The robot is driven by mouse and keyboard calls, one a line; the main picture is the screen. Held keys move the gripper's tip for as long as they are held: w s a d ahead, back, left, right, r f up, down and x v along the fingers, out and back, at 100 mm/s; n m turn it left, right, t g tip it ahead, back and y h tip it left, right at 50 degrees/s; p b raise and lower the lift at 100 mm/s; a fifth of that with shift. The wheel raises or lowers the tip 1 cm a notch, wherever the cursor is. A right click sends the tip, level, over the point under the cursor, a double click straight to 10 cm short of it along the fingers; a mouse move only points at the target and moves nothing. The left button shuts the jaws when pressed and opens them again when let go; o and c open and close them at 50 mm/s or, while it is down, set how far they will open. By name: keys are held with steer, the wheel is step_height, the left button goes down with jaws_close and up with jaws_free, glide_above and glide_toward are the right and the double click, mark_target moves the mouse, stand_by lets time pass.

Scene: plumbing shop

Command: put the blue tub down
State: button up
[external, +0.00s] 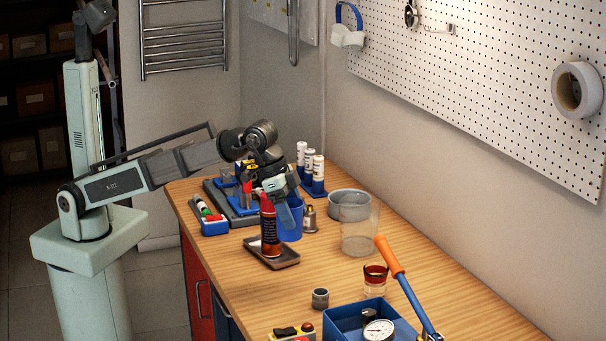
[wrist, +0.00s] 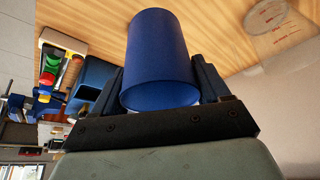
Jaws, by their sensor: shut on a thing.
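The blue tub (external: 291,224) is a plain blue cup at the far part of the wooden bench in the external view. My gripper (external: 283,201) reaches down over it. In the wrist view the tub (wrist: 157,50) fills the space between the two dark fingers of my gripper (wrist: 158,82), one on each side. The fingers are shut on it. A red bottle partly hides the tub in the external view. I cannot tell whether its base touches the bench (external: 225,262) or hangs slightly above.
A red bottle (external: 269,232) stands on a dark tray (external: 284,262) in front of the tub. A metal fitting (external: 309,220), grey round pot (external: 349,206) and clear beaker (external: 358,236) are to the right. A small blue bin (external: 214,228) is left. Bench between tray and beaker is clear.

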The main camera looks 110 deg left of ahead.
steer(key=a+n, duration=0.1)
steer(key=a, duration=0.6)
steer(key=s+a+n+y, duration=0.1)
steer(key=a, duration=0.7)
steer(key=a+n, duration=0.1)
steer(key=a, duration=0.7)
steer(key=shift+s+a+n, duration=0.2)
steer(key=shift+s+n, duration=0.1)
steer(key=shift+s, duration=0.05)
steer(key=s+a+n, duration=0.1)
steer(key=s+a, duration=0.2)
steer(key=a, duration=0.3)
steer(key=s+a+n+y, duration=0.1)
steer(key=s+a, duration=0.1)
steer(key=a, duration=0.5)
steer(key=s+a+n, duration=0.1)
steer(key=s+a, duration=0.2)
steer(key=a, duration=0.3)
steer(key=s+a+n+g+y, duration=0.25)
steer(key=s+a+n, duration=0.35)
steer(key=s+a, duration=2.15)
steer(key=shift+h, duration=0.35)
steer(key=shift+w+a+f, duration=0.1)
steer(key=shift+a+f, duration=0.05)
steer(key=shift+f, duration=2.35)
steer(key=shift+a+f, duration=0.1)
steer(key=shift+f, duration=2.45)
steer(key=shift+w+a+f, duration=0.1)
steer(key=shift+a+f, duration=0.05)
steer(key=shift+f, duration=2.35)
